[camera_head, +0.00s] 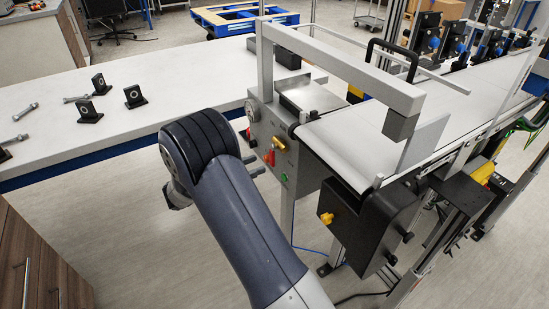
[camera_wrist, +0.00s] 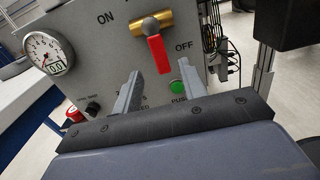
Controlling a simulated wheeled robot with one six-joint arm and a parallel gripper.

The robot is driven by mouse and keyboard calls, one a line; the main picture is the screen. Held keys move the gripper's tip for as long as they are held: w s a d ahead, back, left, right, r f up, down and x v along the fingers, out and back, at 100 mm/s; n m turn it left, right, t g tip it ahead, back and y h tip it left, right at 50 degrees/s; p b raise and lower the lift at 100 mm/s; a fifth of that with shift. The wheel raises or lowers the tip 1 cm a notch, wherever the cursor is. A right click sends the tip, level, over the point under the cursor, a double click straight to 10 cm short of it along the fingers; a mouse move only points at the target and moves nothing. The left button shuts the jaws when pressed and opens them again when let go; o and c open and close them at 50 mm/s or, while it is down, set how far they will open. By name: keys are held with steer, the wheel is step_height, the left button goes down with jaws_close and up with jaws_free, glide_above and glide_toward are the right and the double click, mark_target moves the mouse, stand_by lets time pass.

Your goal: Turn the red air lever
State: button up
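The red air lever (camera_wrist: 158,55) shows in the wrist view on a brass valve (camera_wrist: 145,24) with a dark grey knob at its pivot. The lever points down, leaning slightly right, with the label ON at upper left and OFF at right. My gripper (camera_wrist: 159,75) is open and empty below it, one finger to each side of the lever's lower end. No contact shows. In the head view the red lever (camera_head: 269,158) is small on the panel's face, and my gripper (camera_head: 255,166) is just in front of the panel, partly hidden by my arm.
A green push button (camera_wrist: 178,87) sits by the right finger, and a pressure gauge (camera_wrist: 47,53) is at left. A red and black knob (camera_wrist: 73,115) is at lower left. The conveyor (camera_head: 365,140) and white table (camera_head: 190,85) with loose parts flank the panel.

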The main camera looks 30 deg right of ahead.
mark_target(271, 159)
steer(key=d, duration=0.7)
steer(key=shift+w+d, duration=0.1)
steer(key=shift+d, duration=0.05)
steer(key=shift+c, duration=0.4)
jaws_close()
